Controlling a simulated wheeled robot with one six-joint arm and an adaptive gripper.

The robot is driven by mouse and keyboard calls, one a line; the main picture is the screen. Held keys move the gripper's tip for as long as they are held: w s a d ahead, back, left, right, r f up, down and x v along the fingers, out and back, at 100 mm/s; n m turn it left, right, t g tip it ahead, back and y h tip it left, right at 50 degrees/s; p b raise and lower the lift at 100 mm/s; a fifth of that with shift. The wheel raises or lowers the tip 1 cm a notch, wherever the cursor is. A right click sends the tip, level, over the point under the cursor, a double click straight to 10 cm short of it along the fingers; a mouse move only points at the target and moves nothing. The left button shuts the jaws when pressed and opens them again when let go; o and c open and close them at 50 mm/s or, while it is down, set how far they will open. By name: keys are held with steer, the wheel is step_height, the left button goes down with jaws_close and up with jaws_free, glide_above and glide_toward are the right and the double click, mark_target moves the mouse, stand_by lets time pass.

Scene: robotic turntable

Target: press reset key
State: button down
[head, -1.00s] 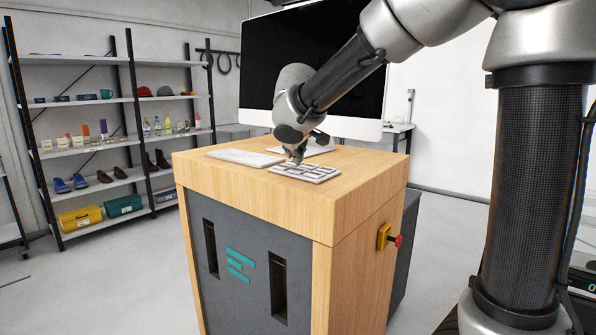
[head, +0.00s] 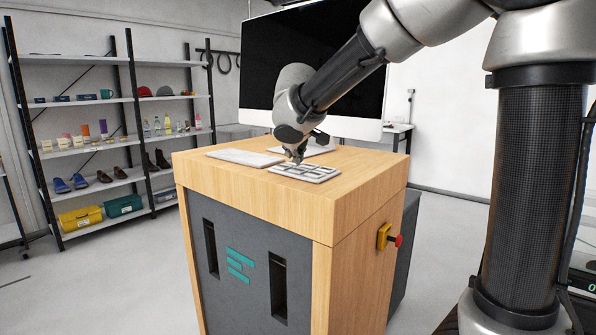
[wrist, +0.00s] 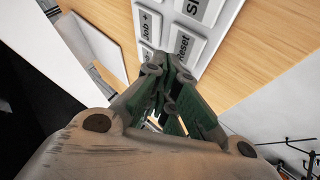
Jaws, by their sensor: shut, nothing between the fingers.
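The keypad (head: 316,174) is a light panel of large grey keys lying on the wooden top of the cabinet. In the wrist view, the key marked "Reset" (wrist: 183,44) is at its near edge, beside a key marked "Job +" (wrist: 146,23). My gripper (head: 297,159) is pointed down over the keypad with its fingers shut and empty. In the wrist view, the fingertips (wrist: 165,62) are at the lower left part of the Reset key and hide that corner. I cannot tell whether they touch it.
A flat pale panel (head: 245,158) lies left of the keypad, and a large monitor (head: 262,70) stands behind. The wooden cabinet top (head: 235,179) is bare at the front. A red stop button (head: 397,241) juts from the cabinet's right side.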

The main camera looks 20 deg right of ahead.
mark_target(294, 170)
steer(key=shift+f, duration=0.1)
steer(key=shift+f, duration=0.3)
steer(key=shift+f, duration=0.4)
stand_by(0.9)
steer(key=shift+r, duration=0.8)
steer(key=shift+r, duration=2.55)
